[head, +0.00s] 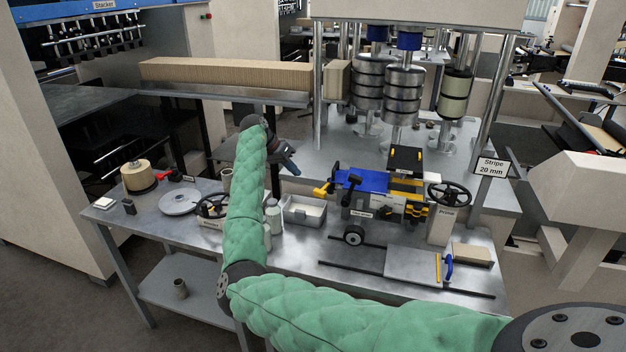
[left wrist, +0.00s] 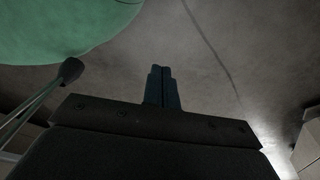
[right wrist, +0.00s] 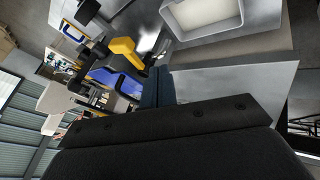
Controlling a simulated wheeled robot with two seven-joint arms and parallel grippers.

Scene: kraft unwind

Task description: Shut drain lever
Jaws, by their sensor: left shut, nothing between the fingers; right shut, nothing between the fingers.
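No readable label marks a drain lever, so I cannot tell which handle it is. A yellow lever (head: 324,189) sticks out from the left side of the blue and yellow machine (head: 362,182). It also shows in the right wrist view (right wrist: 123,46), just beyond my fingers. A red lever (head: 164,176) lies on the left part of the bench. My right gripper (head: 292,170) is shut and empty, above the bench and up-left of the yellow lever, apparently apart from it. Its fingers show in the right wrist view (right wrist: 156,86). My left gripper (left wrist: 161,86) is shut and empty over bare floor.
A white tray (head: 304,211) and white bottles (head: 273,216) stand on the bench below the right gripper. Steel rollers (head: 404,95) stand behind. My green right arm hides part of the bench.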

